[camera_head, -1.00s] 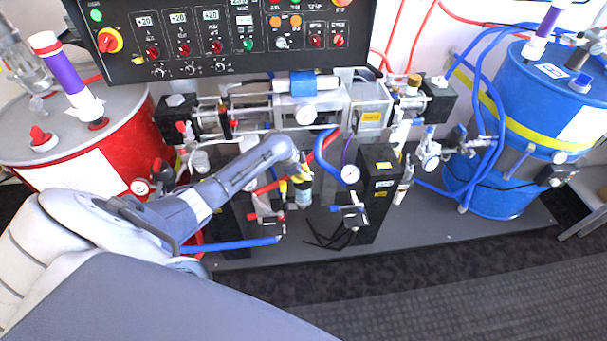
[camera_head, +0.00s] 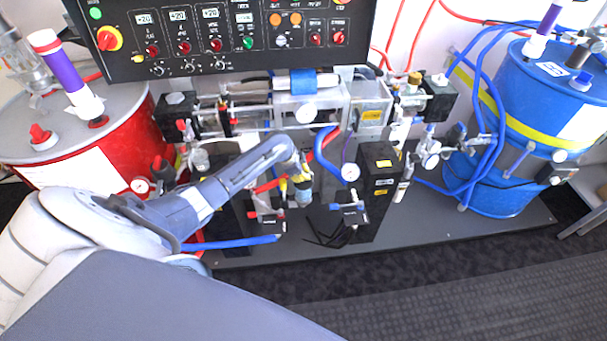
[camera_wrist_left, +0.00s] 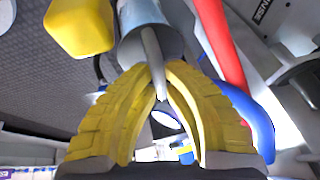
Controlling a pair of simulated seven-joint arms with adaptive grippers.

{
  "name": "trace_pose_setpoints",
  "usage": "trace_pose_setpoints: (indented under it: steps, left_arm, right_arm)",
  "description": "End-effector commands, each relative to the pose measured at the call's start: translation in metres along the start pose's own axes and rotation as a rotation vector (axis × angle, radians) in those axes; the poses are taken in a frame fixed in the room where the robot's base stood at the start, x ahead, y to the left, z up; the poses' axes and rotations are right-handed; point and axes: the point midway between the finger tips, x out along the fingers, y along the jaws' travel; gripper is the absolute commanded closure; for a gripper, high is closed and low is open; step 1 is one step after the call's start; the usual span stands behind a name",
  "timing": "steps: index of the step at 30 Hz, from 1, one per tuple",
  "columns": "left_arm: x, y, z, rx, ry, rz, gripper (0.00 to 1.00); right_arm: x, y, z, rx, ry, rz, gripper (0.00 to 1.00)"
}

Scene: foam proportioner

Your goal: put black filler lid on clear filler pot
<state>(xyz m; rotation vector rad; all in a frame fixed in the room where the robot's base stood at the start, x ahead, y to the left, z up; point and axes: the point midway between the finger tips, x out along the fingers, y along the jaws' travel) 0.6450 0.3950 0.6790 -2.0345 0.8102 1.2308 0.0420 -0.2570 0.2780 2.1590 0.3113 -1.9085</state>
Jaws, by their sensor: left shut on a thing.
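My left gripper (camera_head: 299,180) reaches in from the left, in front of the machine's middle. In the left wrist view its yellow fingers (camera_wrist_left: 160,78) come together at the tips around a narrow grey piece (camera_wrist_left: 152,54). This piece overlaps the dark end of a pale blue-grey cylinder (camera_wrist_left: 143,22). I cannot tell whether they are one thing, or whether the held piece is the black filler lid. A small clear pot (camera_head: 201,160), possibly the filler pot, stands left of my forearm, near the red drum. I see no clearly separate black lid. My right gripper is not in view.
A red drum (camera_head: 60,128) stands left and a blue drum (camera_head: 520,125) right. Valves, hoses and a black box (camera_head: 380,185) crowd the middle. A control panel (camera_head: 220,35) overhangs the back. The grey platform's front right (camera_head: 420,222) is clear.

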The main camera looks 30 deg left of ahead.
Motion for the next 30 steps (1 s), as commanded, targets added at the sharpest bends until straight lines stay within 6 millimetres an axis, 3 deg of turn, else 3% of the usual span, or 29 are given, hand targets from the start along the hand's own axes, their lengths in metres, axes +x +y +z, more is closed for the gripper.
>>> trace_pose_setpoints:
  steps: [2,3,9,20,30]
  left_arm:
    - [0.001,0.0,0.0,0.0,0.0,0.0,1.0]
    - [0.001,0.0,0.0,0.0,0.0,0.0,0.86]
    - [0.001,0.0,0.0,0.0,0.0,0.0,0.65]
    - [-0.005,-0.001,0.001,-0.001,0.0,-0.001,0.65]
    - [-0.056,-0.001,0.001,0.003,-0.001,-0.003,0.65]
  right_arm:
    - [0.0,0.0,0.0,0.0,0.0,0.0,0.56]
    - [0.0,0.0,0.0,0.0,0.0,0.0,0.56]
    - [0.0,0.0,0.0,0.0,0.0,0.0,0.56]
    - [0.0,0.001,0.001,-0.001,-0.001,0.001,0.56]
    - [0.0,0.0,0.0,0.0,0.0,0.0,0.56]
